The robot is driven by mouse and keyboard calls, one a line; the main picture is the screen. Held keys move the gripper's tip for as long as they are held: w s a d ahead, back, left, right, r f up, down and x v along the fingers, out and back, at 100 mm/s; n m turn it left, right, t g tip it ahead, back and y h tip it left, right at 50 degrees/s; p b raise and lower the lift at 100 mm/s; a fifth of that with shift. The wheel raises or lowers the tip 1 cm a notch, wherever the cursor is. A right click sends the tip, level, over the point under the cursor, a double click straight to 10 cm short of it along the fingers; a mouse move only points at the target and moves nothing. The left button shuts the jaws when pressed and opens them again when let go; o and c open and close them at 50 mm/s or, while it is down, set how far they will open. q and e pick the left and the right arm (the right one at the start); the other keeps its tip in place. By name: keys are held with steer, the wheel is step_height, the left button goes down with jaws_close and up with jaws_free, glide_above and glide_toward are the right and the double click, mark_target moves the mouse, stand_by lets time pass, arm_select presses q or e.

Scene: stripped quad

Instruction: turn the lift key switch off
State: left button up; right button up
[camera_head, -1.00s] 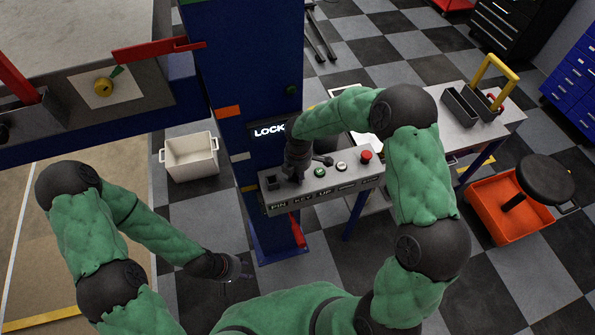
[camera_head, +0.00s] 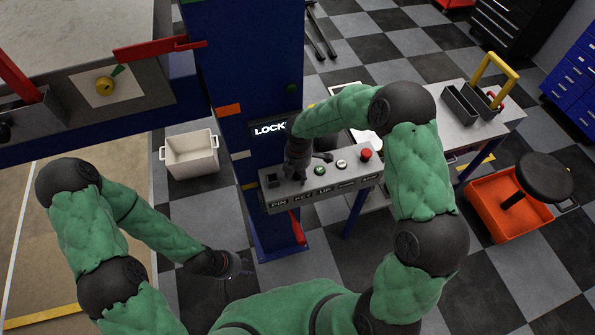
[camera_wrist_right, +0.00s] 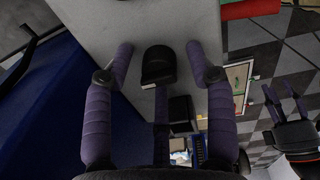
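The grey control panel (camera_head: 340,192) is fixed to the blue lift post, with labels PIN, KEY and UP along its front. A lit sign on the post reads LOCK. My right gripper (camera_head: 295,175) points down over the KEY position and hides the switch in the head view. In the right wrist view, a black knob (camera_wrist_right: 158,66), apparently the key switch, stands on the panel between the spread fingers of my right gripper (camera_wrist_right: 160,62). A gap shows on both sides of it. My left gripper (camera_head: 238,268) hangs low, away from the panel; its fingers are too small to read.
On the panel to the right are a green button (camera_head: 319,170), a white button (camera_head: 341,165) and a red button (camera_head: 365,155). A black lever sits close beside my right gripper. A white bin (camera_head: 192,157) and an orange stool tray (camera_head: 495,215) stand on the floor.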

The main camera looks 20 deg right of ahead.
mark_target(298, 173)
step_height(298, 173, up, 12)
steer(key=shift+s, duration=0.3)
stand_by(0.3)
stand_by(0.5)
